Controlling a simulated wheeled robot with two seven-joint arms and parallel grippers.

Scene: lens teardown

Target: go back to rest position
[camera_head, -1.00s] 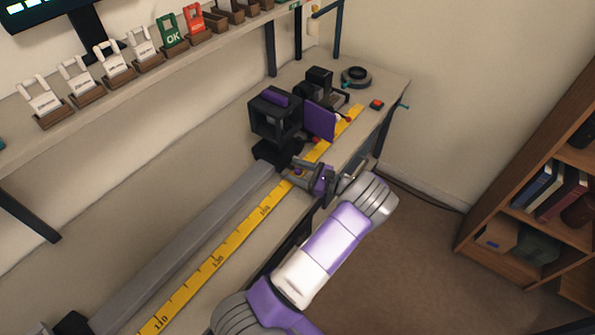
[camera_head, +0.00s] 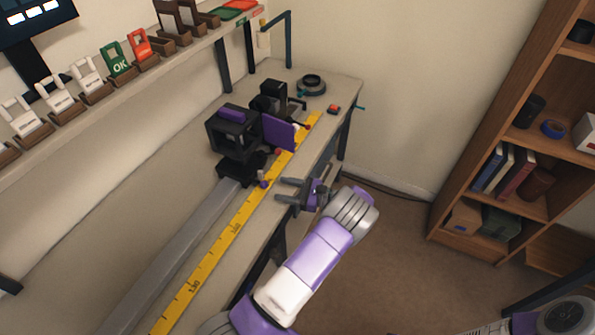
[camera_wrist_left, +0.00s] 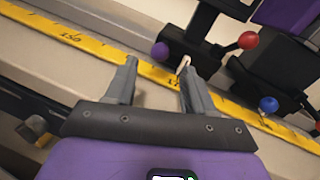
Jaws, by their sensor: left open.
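My left gripper (camera_head: 281,190) is open and empty, with its two fingers apart, near the front edge of the bench. Its fingertips point toward a black optical-rail carriage with a purple top (camera_head: 232,117). In the left wrist view the open fingers (camera_wrist_left: 158,70) hang over the yellow ruler (camera_wrist_left: 95,45), with nothing between them. A purple knob (camera_wrist_left: 160,50), a red knob (camera_wrist_left: 248,40) and a blue knob (camera_wrist_left: 268,104) show just beyond. My right gripper is not seen.
The grey rail (camera_head: 180,235) and yellow ruler (camera_head: 240,222) run along the bench. A purple plate (camera_head: 278,134) stands beside the carriage. A shelf of tagged holders (camera_head: 95,98) is behind. A bookcase (camera_head: 480,130) stands at right, with open floor (camera_head: 385,250) between.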

